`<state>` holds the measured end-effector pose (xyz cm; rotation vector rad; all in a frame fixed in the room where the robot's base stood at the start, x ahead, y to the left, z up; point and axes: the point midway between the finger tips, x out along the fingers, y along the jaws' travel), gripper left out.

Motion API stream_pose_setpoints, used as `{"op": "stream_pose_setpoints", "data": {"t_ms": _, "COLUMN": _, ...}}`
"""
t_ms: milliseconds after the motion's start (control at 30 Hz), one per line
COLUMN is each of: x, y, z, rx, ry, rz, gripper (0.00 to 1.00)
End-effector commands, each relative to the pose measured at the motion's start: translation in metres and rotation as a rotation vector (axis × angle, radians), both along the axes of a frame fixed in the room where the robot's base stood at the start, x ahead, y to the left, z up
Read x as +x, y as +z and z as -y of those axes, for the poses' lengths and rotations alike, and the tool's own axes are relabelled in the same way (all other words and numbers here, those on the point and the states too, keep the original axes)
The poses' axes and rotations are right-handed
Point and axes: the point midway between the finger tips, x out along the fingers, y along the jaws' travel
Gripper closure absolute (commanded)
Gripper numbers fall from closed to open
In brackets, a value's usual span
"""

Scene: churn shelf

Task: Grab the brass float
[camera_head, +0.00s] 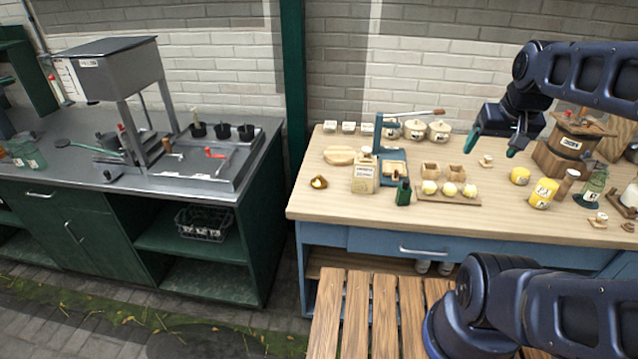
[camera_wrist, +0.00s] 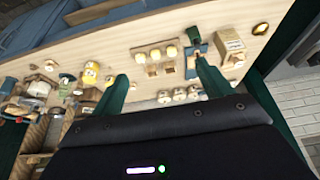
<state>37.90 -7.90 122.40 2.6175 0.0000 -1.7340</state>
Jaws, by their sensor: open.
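A small round brass-coloured thing (camera_head: 319,182), which looks like the brass float, lies at the left front of the wooden worktop (camera_head: 330,205). It also shows in the wrist view (camera_wrist: 261,29), close to the worktop's edge. My gripper (camera_head: 492,145) is open and empty above the right-middle of the worktop, far to the right of the float. In the wrist view my two green fingertips (camera_wrist: 163,82) stand wide apart with nothing between them.
Between my gripper and the float stand a board with round pale pieces (camera_head: 449,189), a dark green bottle (camera_head: 403,192), a labelled box (camera_head: 364,178) and a blue stand (camera_head: 391,160). Yellow tins (camera_head: 543,193) stand at the right. Worktop beside the float is clear.

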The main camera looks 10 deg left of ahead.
Motion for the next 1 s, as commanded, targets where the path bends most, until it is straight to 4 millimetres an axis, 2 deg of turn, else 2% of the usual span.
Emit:
{"op": "stream_pose_setpoints", "data": {"t_ms": 167, "x": 0.012, "y": 0.003, "z": -0.005, "rx": -0.014, "ry": 0.046, "rz": -0.012, "gripper": 0.22}}
{"op": "stream_pose_setpoints", "data": {"t_ms": 467, "x": 0.075, "y": 0.009, "z": -0.039, "rx": -0.089, "ry": 0.299, "rz": -0.07, "gripper": 0.22}}
{"op": "stream_pose_setpoints", "data": {"t_ms": 767, "x": 0.141, "y": -0.001, "z": -0.091, "rx": -0.162, "ry": 0.581, "rz": -0.127, "gripper": 0.22}}
{"op": "stream_pose_setpoints", "data": {"t_ms": 1000, "x": 0.189, "y": -0.021, "z": -0.143, "rx": -0.215, "ry": 0.809, "rz": -0.166, "gripper": 0.22}}
